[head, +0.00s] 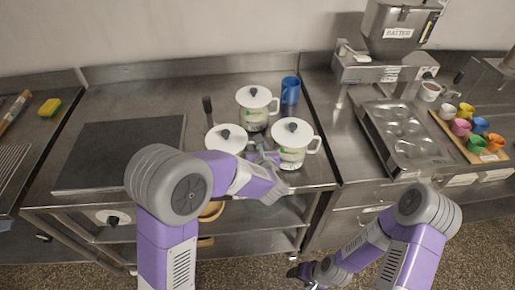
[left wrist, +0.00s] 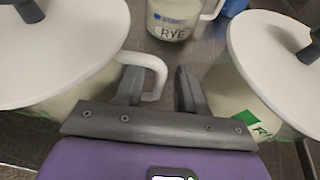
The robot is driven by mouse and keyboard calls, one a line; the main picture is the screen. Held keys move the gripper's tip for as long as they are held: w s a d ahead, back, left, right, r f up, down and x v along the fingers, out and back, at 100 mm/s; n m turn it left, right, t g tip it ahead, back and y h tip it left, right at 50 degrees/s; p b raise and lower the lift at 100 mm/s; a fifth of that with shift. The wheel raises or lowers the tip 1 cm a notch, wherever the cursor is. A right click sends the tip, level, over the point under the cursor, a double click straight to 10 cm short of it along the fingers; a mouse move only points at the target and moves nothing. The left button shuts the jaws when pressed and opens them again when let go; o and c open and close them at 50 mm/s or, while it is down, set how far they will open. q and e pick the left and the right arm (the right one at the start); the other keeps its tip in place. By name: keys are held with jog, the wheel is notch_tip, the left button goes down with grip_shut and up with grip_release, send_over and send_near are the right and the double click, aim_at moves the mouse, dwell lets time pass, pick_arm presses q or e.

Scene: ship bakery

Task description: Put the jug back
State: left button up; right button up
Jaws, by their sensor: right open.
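Three lidded jugs stand on the steel counter: a back jug (head: 258,101), a front left jug (head: 229,138) and a front right jug (head: 292,140). In the left wrist view the back jug (left wrist: 172,22) reads RYE; the front right jug's green label (left wrist: 258,126) is partly cut off. My left gripper (head: 264,150) is between the two front jugs. In the left wrist view its fingers (left wrist: 160,88) are apart, with the front left jug's white handle (left wrist: 152,66) beside the left finger and a gap to the right finger. My right gripper (head: 302,272) is open and low, off the counter.
A blue cup (head: 290,90) stands beside the back jug. A dark utensil (head: 208,108) stands behind the front left jug. A dark slab (head: 120,150) lies to the left. A muffin tray (head: 402,135), batter dispenser (head: 398,30) and coloured cups on a board (head: 470,150) are at right.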

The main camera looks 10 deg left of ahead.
pick_arm(q)
jog(key=v, duration=1.2)
jog(key=shift+p, duration=0.45)
